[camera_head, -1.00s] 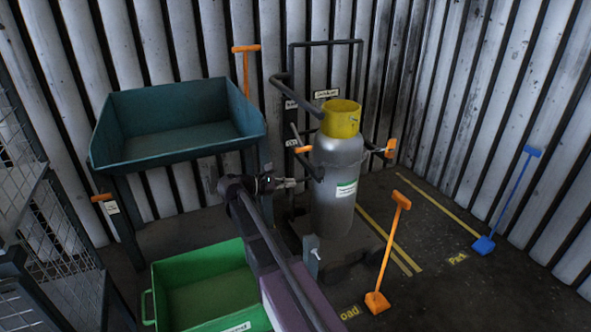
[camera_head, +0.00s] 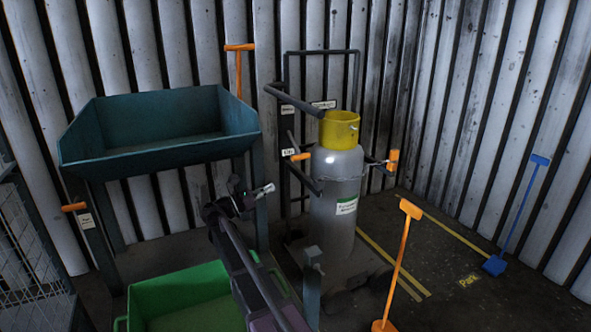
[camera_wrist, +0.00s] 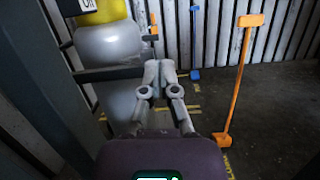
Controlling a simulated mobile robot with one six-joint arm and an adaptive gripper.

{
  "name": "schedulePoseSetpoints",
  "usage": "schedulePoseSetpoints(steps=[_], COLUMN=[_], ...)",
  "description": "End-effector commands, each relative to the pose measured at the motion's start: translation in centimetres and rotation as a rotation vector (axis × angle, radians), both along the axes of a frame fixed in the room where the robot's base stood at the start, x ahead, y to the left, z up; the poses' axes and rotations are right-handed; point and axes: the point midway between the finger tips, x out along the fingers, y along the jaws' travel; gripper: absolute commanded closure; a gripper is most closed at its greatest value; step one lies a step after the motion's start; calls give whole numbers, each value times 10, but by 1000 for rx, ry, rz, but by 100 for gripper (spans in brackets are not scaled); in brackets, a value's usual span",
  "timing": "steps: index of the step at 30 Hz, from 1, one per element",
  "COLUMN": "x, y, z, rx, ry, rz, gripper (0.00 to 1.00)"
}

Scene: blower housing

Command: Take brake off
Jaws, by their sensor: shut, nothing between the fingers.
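A grey gas cylinder (camera_head: 338,185) with a yellow collar (camera_head: 339,128) stands upright on a dark trolley frame (camera_head: 345,52). On its left side is a short orange-ended lever (camera_head: 301,156) beside a small white label (camera_head: 288,153). In the wrist view the label (camera_wrist: 87,4) seems to read "ON". Another orange handle (camera_head: 393,161) is on the cylinder's right. I cannot tell for sure which part is the brake. My gripper (camera_head: 269,188) is shut and empty, left of the cylinder and apart from it. Its fingers (camera_wrist: 160,72) also show shut in the wrist view.
A teal hopper (camera_head: 160,155) on legs stands at the left, with a green bin (camera_head: 185,285) below. A grey post (camera_head: 312,285) stands before the trolley. An orange shovel-like tool (camera_head: 400,265) and a blue one (camera_head: 518,215) stand at the right. Floor between them is clear.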

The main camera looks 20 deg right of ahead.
Motion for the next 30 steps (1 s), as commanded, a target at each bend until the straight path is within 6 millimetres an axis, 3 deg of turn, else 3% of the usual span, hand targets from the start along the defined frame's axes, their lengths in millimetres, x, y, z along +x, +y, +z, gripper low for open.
schedulePoseSetpoints(steps=[14,30], x=[0,1], y=[-6,-75], z=[3,22], rx=[2,3], ry=[-1,-2], rz=[4,4], gripper=[100,100])
